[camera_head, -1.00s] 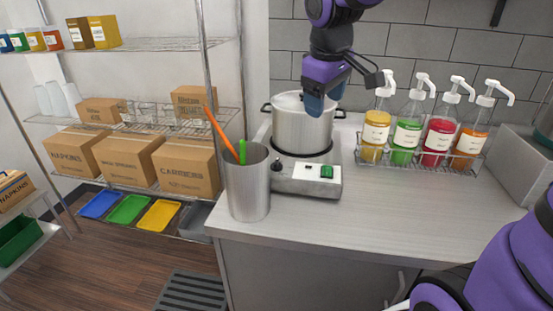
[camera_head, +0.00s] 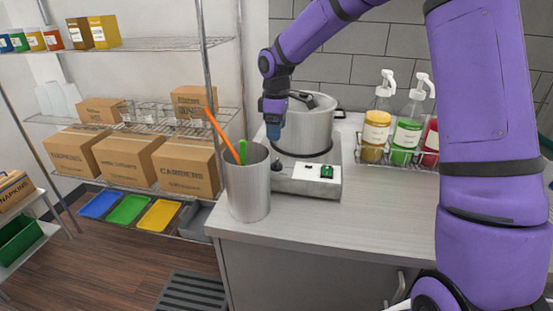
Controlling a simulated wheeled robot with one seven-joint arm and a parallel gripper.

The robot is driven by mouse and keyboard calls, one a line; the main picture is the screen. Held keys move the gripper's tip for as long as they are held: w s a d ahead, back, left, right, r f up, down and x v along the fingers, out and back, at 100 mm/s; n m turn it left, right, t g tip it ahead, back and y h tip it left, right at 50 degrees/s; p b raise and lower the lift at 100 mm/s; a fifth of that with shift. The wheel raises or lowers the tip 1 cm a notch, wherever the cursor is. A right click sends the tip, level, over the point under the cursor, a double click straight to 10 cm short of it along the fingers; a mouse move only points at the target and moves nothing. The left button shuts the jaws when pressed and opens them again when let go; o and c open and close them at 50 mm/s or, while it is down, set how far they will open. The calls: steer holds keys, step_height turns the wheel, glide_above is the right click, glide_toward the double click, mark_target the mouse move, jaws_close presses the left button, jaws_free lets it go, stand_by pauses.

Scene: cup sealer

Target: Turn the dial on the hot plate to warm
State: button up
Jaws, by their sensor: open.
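The hot plate (camera_head: 298,185) is a low grey box near the counter's front left, with a white panel and a green switch (camera_head: 326,172) on its front. A large steel pot (camera_head: 308,128) stands on the burner. My gripper (camera_head: 273,132) is open and points down at the pot's left side, above the dial and apart from it. The gap between its fingers is hard to see from here.
A tall metal cup (camera_head: 248,190) with an orange and a green stick stands close to the dial's left. Pump bottles (camera_head: 376,128) in a wire rack stand to the right, partly hidden by my arm. The front counter is clear.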

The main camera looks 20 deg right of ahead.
mark_target(277, 161)
step_height(277, 161, down, 10)
steer(key=shift+f, duration=0.25)
stand_by(0.4)
steer(key=c, duration=0.9)
